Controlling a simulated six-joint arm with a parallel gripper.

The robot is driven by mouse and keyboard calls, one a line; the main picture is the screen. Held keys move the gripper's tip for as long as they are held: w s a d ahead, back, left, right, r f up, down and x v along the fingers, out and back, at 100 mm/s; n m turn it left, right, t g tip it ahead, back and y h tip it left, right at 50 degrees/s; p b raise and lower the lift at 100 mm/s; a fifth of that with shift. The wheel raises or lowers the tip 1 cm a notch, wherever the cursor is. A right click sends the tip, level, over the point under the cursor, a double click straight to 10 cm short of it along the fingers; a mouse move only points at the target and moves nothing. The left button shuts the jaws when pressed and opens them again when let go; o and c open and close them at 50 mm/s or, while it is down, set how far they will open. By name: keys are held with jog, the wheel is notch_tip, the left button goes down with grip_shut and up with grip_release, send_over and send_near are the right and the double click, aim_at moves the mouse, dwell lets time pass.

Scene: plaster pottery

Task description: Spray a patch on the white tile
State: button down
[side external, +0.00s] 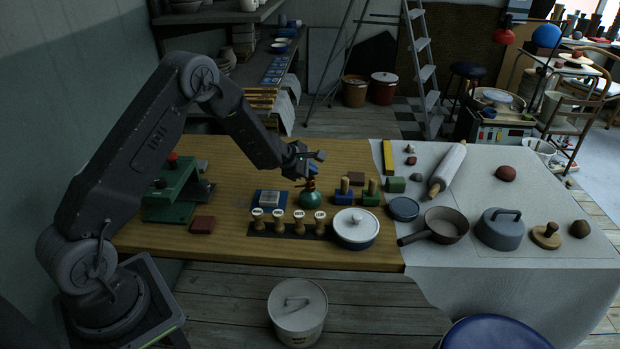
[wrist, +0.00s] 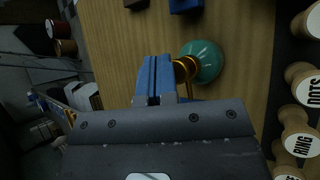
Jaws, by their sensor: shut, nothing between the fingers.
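A round green spray bottle (side external: 310,196) with a brass and red top stands upright on the wooden table. In the wrist view the bottle (wrist: 207,62) and its brass neck lie just right of my blue fingers. My gripper (side external: 311,163) is over the bottle's top in the side view; its fingers (wrist: 154,68) are together and hold nothing. Whether a finger touches the brass top I cannot tell. A pale tile (side external: 270,198) lies on a blue base left of the bottle; it is not seen in the wrist view. No spray patch can be made out on it.
Several wooden stamps (side external: 278,224) stand on a dark strip in front of the tile and bottle. Small blocks (side external: 356,178) sit right of the bottle. A green press (side external: 172,190) stands at left.

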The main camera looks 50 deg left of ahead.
aim_at(310, 179)
jog(key=shift+r, duration=3)
dwell(0.3)
jog(key=shift+f, duration=3.05)
